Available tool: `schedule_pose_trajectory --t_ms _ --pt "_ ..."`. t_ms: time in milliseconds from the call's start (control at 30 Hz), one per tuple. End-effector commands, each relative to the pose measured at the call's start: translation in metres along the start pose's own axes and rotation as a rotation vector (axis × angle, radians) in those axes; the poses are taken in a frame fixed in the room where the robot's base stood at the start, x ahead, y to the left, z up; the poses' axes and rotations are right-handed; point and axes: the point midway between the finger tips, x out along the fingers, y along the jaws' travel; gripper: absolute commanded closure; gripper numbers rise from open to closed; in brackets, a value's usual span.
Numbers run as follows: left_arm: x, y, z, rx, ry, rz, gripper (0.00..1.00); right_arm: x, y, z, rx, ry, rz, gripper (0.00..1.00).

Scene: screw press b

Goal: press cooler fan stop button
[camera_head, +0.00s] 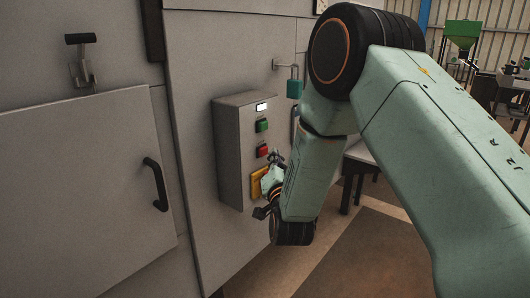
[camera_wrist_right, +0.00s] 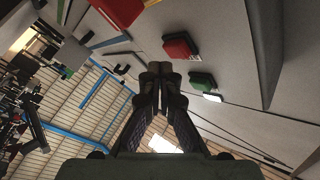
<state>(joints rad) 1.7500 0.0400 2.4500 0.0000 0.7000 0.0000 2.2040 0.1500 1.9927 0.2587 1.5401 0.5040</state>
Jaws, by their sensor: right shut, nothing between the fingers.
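A grey control box (camera_head: 232,150) is fixed to the machine's wall panel. On its face are a white lit label or lamp (camera_head: 261,107), a green button (camera_head: 262,126) and, below it, a red button (camera_head: 262,150). My right gripper (camera_head: 273,158) is shut and empty, close to the box face just beside and below the red button. In the right wrist view the closed fingertips (camera_wrist_right: 160,69) show beside the red button (camera_wrist_right: 181,48) and the green button (camera_wrist_right: 202,81). I cannot tell whether they touch the box. My left gripper is not in view.
A yellow part (camera_head: 257,182) sits low on the box, partly behind my gripper. A cabinet door with a black handle (camera_head: 155,184) is at left. A table (camera_head: 358,153) stands behind my right arm.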

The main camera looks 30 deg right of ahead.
Motion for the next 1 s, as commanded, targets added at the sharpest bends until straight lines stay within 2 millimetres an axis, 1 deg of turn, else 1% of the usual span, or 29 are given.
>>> schedule_pose_trajectory --t_ms 567,1000 --pt "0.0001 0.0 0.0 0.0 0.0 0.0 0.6 0.0002 0.0 0.0002 0.0 0.0 0.0 1.0" --pt "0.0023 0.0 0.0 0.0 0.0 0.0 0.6 0.0061 -0.0038 0.0044 0.0 0.0 0.0 1.0"
